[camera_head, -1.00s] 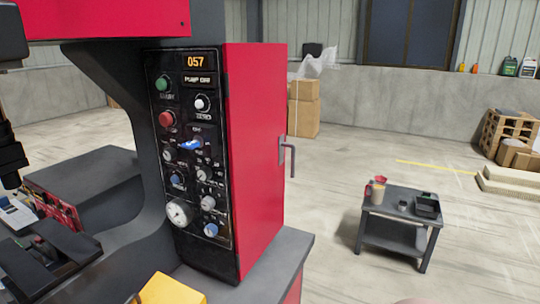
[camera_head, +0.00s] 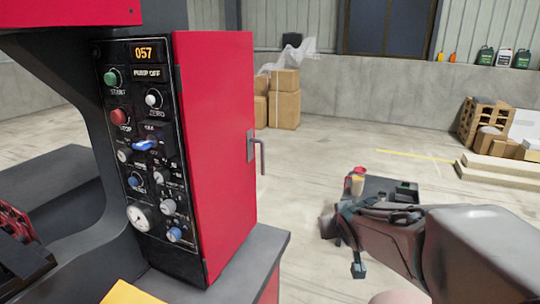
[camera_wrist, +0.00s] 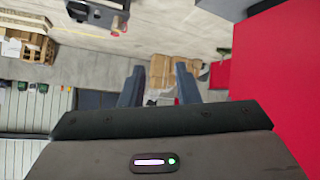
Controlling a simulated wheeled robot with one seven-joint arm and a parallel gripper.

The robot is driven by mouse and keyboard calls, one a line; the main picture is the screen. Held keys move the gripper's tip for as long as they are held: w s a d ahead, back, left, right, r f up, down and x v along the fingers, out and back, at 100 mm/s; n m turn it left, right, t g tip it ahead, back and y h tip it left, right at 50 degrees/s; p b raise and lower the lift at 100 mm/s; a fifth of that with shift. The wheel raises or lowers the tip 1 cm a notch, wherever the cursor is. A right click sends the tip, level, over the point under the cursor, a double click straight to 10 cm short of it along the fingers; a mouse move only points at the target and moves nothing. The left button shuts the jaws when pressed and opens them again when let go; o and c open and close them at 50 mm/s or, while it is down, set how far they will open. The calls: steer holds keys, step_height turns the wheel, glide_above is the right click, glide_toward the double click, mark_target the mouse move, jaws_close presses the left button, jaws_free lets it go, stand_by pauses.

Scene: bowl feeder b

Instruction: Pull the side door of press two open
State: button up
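The press has a red side door (camera_head: 215,150) on the right side of its control box, and it looks closed. A grey bar handle (camera_head: 258,152) stands out near its right edge. My gripper (camera_head: 342,243) is to the right of the door and below the handle, apart from both. In the wrist view my gripper (camera_wrist: 160,82) has its two fingers spread with nothing between them. The red door (camera_wrist: 282,75) fills the right side of that view. I cannot make out the handle there.
The control panel (camera_head: 143,150) with knobs and a gauge faces left of the door. A small dark table (camera_head: 378,187) with cups stands behind my arm, partly hidden. Cardboard boxes (camera_head: 284,100) and a wooden pallet stack (camera_head: 484,122) are far back.

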steer(key=w+a+r+n+t+y, duration=0.3)
steer(key=w+a+y, duration=0.3)
steer(key=w, duration=0.4)
steer(key=n+t+y, duration=0.1)
steer(key=n+y, duration=0.1)
steer(key=y, duration=0.3)
glide_toward(263, 154)
steer(key=p+x, duration=0.2)
steer(key=x, duration=0.8)
steer(key=shift+w+f, duration=0.15)
steer(key=shift+w, duration=0.15)
jaws_close()
